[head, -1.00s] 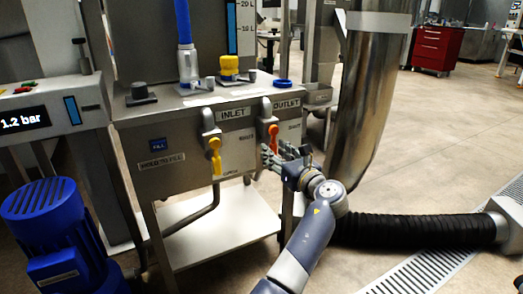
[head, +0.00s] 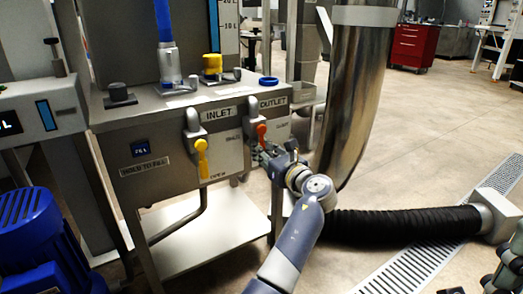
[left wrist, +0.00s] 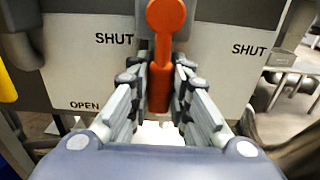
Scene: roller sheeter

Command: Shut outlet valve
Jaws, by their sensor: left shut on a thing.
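The outlet valve's orange-red lever (head: 262,131) is on the front of the steel tank, under the OUTLET label (head: 272,102). In the left wrist view the lever (left wrist: 160,75) hangs straight down from its round hub, with SHUT printed on both sides and OPEN at lower left. My left gripper (head: 268,157) is at the lever, its fingers on either side of it and shut on its lower part.
The inlet valve's yellow lever (head: 202,158) hangs down left of the outlet. A steel duct (head: 352,100) stands right of the tank, with a black ribbed hose (head: 400,222) on the floor. A blue motor (head: 30,235) stands at lower left. Open floor lies to the right.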

